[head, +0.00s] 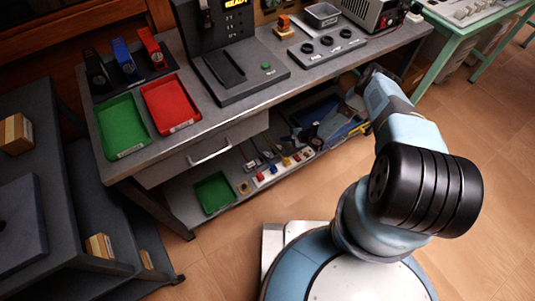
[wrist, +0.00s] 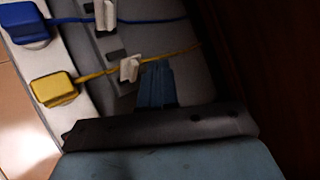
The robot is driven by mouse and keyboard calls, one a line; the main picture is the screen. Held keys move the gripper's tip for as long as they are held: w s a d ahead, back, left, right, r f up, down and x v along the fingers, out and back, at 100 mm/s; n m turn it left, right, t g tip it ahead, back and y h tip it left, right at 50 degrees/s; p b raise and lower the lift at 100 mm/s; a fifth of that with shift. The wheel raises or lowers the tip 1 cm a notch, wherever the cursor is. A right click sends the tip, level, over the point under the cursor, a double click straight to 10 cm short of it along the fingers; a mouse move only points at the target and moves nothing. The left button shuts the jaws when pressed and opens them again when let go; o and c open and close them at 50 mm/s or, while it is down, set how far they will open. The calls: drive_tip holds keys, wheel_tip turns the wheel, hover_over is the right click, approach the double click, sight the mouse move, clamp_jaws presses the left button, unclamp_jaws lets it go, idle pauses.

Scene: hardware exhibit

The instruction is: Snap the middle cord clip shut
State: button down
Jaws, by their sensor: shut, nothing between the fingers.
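In the wrist view, a white cord clip (wrist: 130,68) sits on the yellow cord (wrist: 95,74), just left of my gripper. A second white clip (wrist: 105,15) sits on the blue cord (wrist: 150,21) at the top edge. I cannot tell which clip is the middle one, or whether either is snapped shut. My gripper (wrist: 157,84) is shut and empty, its blue fingertips just right of the yellow cord's clip; contact is unclear. In the head view, the plug strip (head: 279,170) lies on the bench's lower shelf, and the clips are too small to judge.
The yellow plug (wrist: 54,89) and blue plug (wrist: 25,22) sit on a pale strip. A dark surface (wrist: 260,70) fills the right of the wrist view. The shelf also holds a green tray (head: 214,193), under the bench top (head: 300,78).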

drive_tip(key=shift+s+a+f, duration=0.7)
drive_tip(key=shift+s+a, duration=0.05)
drive_tip(key=shift+a, duration=0.3)
drive_tip(key=shift+s+a+f, duration=0.7)
drive_tip(key=shift+a, duration=0.4)
drive_tip(key=shift+s+a+f, duration=0.7)
drive_tip(key=shift+s+a, duration=0.05)
drive_tip(key=shift+a, duration=0.3)
drive_tip(key=shift+s+a, duration=0.1)
drive_tip(key=shift+s+a+f, duration=0.1)
drive_tip(key=shift+s+a, duration=0.05)
drive_tip(key=shift+a, duration=0.05)
drive_tip(key=shift+s+a+f, duration=0.4)
drive_tip(key=shift+s+a, duration=0.05)
drive_tip(key=shift+a, duration=0.15)
idle(1.7)
idle(0.4)
drive_tip(key=shift+w+d+r, duration=0.3)
drive_tip(key=shift+w+d, duration=0.05)
drive_tip(key=shift+d, duration=0.15)
drive_tip(key=shift+w+d+r, duration=0.3)
drive_tip(key=shift+d, duration=0.15)
drive_tip(key=shift+w+d+r, duration=0.4)
drive_tip(key=shift+d, duration=0.2)
drive_tip(key=shift+w+d+r, duration=0.4)
drive_tip(key=shift+d, duration=0.25)
drive_tip(key=shift+w+d+r, duration=0.4)
drive_tip(key=shift+d, duration=0.2)
